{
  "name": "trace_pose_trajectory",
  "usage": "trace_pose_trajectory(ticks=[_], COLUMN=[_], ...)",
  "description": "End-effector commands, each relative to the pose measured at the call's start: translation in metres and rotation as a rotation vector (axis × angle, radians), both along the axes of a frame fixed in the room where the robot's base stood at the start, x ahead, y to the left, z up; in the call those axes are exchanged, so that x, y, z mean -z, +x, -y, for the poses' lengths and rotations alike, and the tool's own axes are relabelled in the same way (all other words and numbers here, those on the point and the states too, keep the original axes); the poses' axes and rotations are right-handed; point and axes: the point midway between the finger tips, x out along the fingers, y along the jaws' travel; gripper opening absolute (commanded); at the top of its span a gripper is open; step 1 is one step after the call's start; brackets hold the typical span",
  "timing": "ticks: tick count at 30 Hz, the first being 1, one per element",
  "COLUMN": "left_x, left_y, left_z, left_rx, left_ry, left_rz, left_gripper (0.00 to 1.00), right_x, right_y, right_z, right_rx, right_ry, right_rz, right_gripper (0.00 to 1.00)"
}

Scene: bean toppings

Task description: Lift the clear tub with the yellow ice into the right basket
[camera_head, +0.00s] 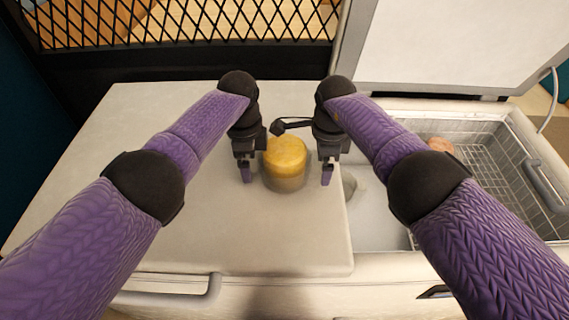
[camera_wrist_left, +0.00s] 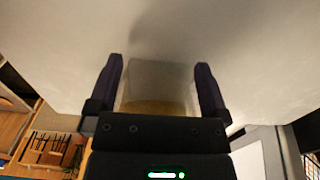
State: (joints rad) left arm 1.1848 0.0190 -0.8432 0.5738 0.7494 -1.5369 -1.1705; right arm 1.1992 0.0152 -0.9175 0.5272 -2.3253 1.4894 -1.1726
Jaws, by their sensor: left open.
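The clear tub (camera_head: 285,183) with yellow ice (camera_head: 285,153) stands upright on the white freezer top, near the edge of the opening. My left gripper (camera_head: 247,172) is at the tub's left side and my right gripper (camera_head: 327,172) is at its right side. In the left wrist view the tub (camera_wrist_left: 157,78) lies between the two spread fingers of my left gripper (camera_wrist_left: 160,75), which is open. Whether either gripper touches the tub is unclear. The right gripper's finger gap cannot be seen. The right wire basket (camera_head: 490,150) sits in the freezer opening at right, partly hidden by my right arm.
A round brownish item (camera_head: 440,145) lies in the basket. A raised white lid (camera_head: 460,45) stands behind the opening. A black mesh panel (camera_head: 180,22) rises behind the freezer. The white freezer top (camera_head: 110,190) is clear at left.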

Motion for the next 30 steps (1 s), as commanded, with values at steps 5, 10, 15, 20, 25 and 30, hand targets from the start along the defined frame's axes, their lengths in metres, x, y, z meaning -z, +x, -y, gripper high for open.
trace_pose_trajectory(ticks=[5,10,15,20,25,30], left_x=[0.0,0.0,0.0,0.0,-0.002,-0.021], left_y=[0.0,0.0,0.0,0.0,0.0,0.001], left_z=[0.0,0.0,0.0,0.0,0.0,0.0], left_rx=[0.0,0.0,0.0,0.0,0.0,-0.001], left_ry=[0.0,0.0,0.0,0.0,0.0,0.0], left_rz=[0.0,0.0,0.001,0.001,0.002,0.008], left_gripper=[1.0,0.75,0.39,0.2,0.19,0.19], right_x=[0.0,0.0,0.0,0.0,-0.002,-0.021], right_y=[0.0,0.0,0.0,0.0,0.0,0.0], right_z=[0.0,0.0,0.0,0.0,0.0,0.0], right_rx=[0.0,0.001,0.001,0.001,0.001,0.001], right_ry=[0.0,0.0,0.0,0.0,0.0,0.0], right_rz=[0.0,0.0,0.0,0.0,0.001,0.007], right_gripper=[1.0,0.75,0.39,0.19,0.19,0.19])
